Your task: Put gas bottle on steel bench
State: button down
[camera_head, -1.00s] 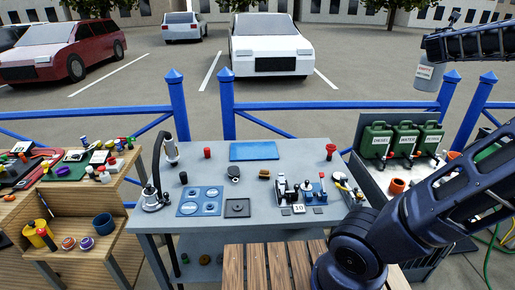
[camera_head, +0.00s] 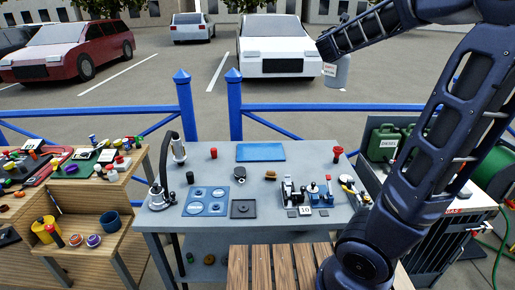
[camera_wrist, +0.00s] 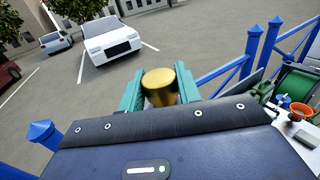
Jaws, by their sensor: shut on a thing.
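The gas bottle (camera_head: 337,76) is a grey cylinder with a small label, hanging roughly upright from my gripper (camera_wrist: 160,88). In the wrist view its gold top (camera_wrist: 159,80) sits between the two teal fingers, which are shut on it. In the head view it is high in the air, seen against the car park beyond the blue fence. The steel bench (camera_head: 222,168) is the grey table in the middle, lower in the picture than the bottle. The bottle touches nothing but my gripper.
The bench carries a blue mat (camera_head: 260,152), a blue burner-like plate (camera_head: 206,201), a lamp stand (camera_head: 158,190), a red knob (camera_head: 337,154) and small tools. Bare grey patches lie between them. A wooden bench (camera_head: 130,225) stands left; green cans (camera_head: 387,142) stand right.

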jog(key=s+a+f+n+y, duration=0.1)
jog(key=a+f, duration=0.6)
jog(key=a, duration=0.4)
jog(key=s+a+f+t+y, duration=0.1)
jog(key=a+f, duration=0.5)
jog(key=a, duration=0.4)
jog(key=s+a+f+n+y, duration=0.1)
jog(key=a+f, duration=0.6)
jog(key=a, duration=0.4)
notch_tip(320, 180, down, 20)
jog(key=shift+r, duration=0.15)
jog(key=shift+a, duration=0.1)
jog(key=c, duration=1.3)
grip_release()
jog(key=o, duration=0.3)
